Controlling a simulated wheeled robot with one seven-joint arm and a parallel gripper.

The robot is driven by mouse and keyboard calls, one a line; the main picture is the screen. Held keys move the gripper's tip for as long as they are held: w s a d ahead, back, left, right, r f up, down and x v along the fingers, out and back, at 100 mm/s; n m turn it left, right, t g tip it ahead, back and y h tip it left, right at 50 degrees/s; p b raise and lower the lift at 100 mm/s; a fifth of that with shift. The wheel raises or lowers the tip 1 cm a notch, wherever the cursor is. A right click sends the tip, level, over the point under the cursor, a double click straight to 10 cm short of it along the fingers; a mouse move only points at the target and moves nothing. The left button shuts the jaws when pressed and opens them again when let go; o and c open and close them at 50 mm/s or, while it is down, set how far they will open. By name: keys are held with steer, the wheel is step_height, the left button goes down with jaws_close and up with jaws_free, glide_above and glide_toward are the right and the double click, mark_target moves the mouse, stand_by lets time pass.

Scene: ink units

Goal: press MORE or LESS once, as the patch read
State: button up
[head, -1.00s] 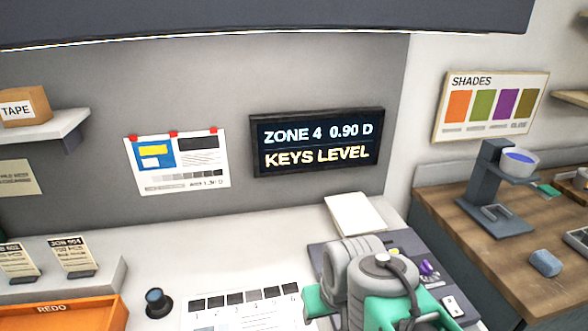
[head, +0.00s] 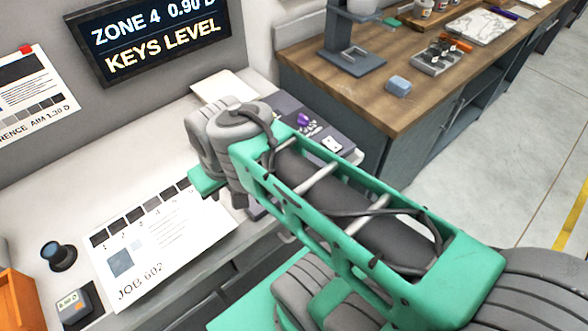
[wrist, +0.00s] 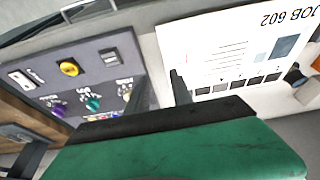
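The wall display (head: 150,35) reads "ZONE 4 0.90 D" and "KEYS LEVEL". The dark control panel (head: 345,150) is partly behind my arm. In the wrist view the panel (wrist: 85,60) shows yellow, purple, green and cream knobs, a dark switch and a white plate; its small labels are unreadable, so I cannot pick out MORE or LESS. The JOB 602 sheet (head: 160,250) has a row of numbered grey patches. My gripper (wrist: 160,92) is empty, its dark fingers apart, over the counter between panel and sheet. Its fingertips are hidden in the head view.
A small meter with a lit screen (head: 72,303) and a dark round device (head: 60,256) stand left of the sheet. An orange tray (head: 14,300) is at the left edge. A wooden bench (head: 400,110) with a grey stand (head: 352,55) is at the right.

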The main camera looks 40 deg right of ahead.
jaws_close()
stand_by(1.1)
